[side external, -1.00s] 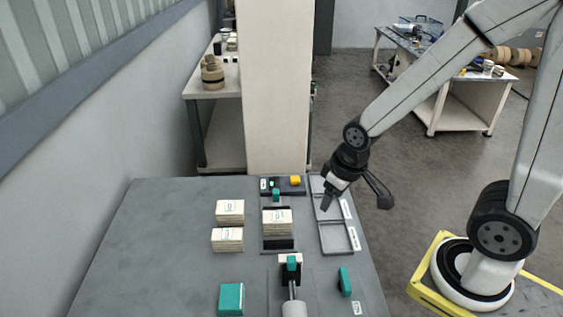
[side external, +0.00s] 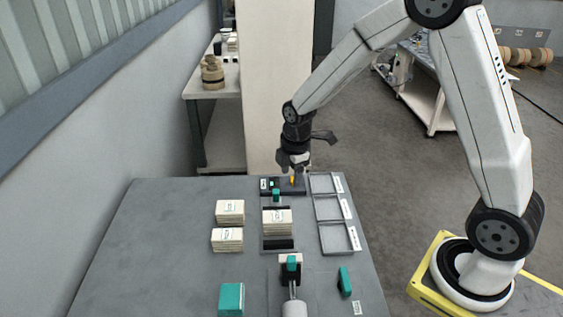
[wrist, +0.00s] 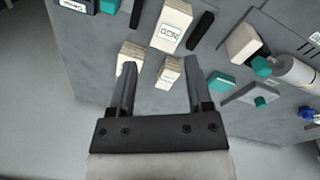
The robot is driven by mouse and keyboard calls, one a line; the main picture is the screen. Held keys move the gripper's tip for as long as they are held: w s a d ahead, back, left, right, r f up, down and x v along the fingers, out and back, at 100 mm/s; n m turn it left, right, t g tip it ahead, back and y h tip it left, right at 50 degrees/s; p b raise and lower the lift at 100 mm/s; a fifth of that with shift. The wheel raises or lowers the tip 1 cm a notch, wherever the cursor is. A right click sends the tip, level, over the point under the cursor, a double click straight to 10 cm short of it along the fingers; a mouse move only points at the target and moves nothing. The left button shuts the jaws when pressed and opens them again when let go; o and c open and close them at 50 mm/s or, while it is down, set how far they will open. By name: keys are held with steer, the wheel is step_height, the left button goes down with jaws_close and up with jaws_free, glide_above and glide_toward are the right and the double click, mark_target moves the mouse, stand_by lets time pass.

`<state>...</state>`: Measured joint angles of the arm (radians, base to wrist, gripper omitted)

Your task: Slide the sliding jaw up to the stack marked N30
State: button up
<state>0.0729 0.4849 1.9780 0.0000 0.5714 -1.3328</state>
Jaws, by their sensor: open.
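A pale paper stack (side external: 277,222) stands in a dark channel on the table; its label reads like N30 in the wrist view (wrist: 170,28). A dark bar (side external: 279,244) lies at its near side. A small teal-topped piece (side external: 276,195) stands at its far side, apart from my gripper; I cannot tell for certain that this is the sliding jaw. My gripper (side external: 293,166) is open and empty above the table's far edge, over a yellow-orange piece (side external: 293,181) that it partly hides. Its two fingers show apart in the wrist view (wrist: 160,85).
Two other stacks (side external: 230,210) (side external: 227,239) stand to the left. A teal block (side external: 231,298), a teal-topped pale block with a rod (side external: 291,266) and a teal piece (side external: 344,281) are nearer. Grey trays (side external: 333,209) lie to the right. A pale column (side external: 277,90) rises behind.

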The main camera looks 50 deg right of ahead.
mark_target(276, 191)
steer(key=w+d+f+n, duration=0.1)
steer(key=w+f+n, duration=0.1)
steer(key=n, duration=0.1)
steer(key=w+d+f+n, duration=0.1)
steer(key=w+f+n, duration=0.1)
steer(key=w+n, duration=0.1)
steer(key=w+d+f+n+g, duration=0.1)
steer(key=w+f+n, duration=0.1)
steer(key=n, duration=0.3)
steer(key=shift+w+d+f, duration=0.3)
steer(key=shift+w+f, duration=0.05)
steer(key=shift+w, duration=0.35)
steer(key=shift+w+d+f+n, duration=0.2)
steer(key=shift+w+f+n, duration=0.15)
steer(key=shift+n, duration=0.45)
steer(key=shift+f, duration=0.1)
steer(key=shift+f, duration=3.75)
jaws_close()
